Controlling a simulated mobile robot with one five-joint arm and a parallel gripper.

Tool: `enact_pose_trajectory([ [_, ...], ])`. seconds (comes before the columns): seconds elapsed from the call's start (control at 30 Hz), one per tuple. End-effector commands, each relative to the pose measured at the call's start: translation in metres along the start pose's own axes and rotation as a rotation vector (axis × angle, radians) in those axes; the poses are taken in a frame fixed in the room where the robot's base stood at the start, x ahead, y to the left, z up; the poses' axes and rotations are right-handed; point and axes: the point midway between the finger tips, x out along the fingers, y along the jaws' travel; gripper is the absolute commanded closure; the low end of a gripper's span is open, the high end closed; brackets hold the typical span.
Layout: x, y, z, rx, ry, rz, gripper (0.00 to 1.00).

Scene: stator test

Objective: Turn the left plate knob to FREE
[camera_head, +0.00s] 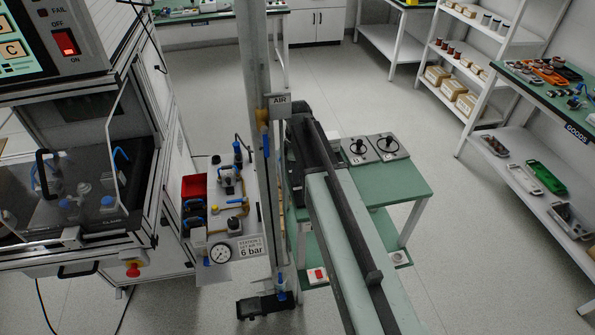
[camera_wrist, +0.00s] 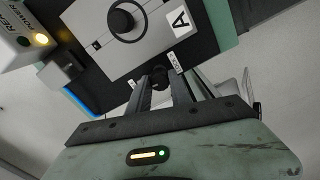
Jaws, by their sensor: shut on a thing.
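In the wrist view a grey plate (camera_wrist: 150,42) with a white "A" label carries a round black boss (camera_wrist: 122,20). A small dark knob (camera_wrist: 159,71) sits at the plate's near edge, flanked by two small white labels whose words I cannot read. My gripper (camera_wrist: 161,82) is shut on this knob, its two fingers reaching up from below; they partly hide it, so its pointing direction is unclear. In the head view my arm hides the gripper and this plate.
In the wrist view a white box (camera_wrist: 22,40) with a lit amber lamp is at upper left. In the head view two grey dial plates (camera_head: 347,157) (camera_head: 401,152) lie on a green bench (camera_head: 408,184) right of my arm. A post with an AIR sign (camera_head: 280,100) stands close left.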

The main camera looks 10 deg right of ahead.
Motion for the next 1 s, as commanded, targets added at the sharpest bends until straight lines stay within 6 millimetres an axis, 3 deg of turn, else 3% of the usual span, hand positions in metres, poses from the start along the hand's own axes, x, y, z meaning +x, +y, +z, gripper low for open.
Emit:
enact_pose_trajectory([
  [0.3, 0.0003, -0.0007, 0.0003, -0.099, -0.001, -0.001, 1.0],
  [0.8, 0.0003, -0.0009, 0.0002, -0.114, -0.001, -0.002, 1.0],
  [0.83, 0.0003, -0.0009, 0.0002, -0.114, -0.001, -0.002, 0.67],
  [0.87, 0.0003, -0.0009, 0.0002, -0.114, -0.001, -0.002, 0.58],
  [0.9, 0.0003, -0.0008, 0.0001, -0.114, -0.001, -0.002, 0.53],
  [1.0, 0.0002, -0.0007, 0.0, -0.113, 0.0, -0.001, 0.53],
])
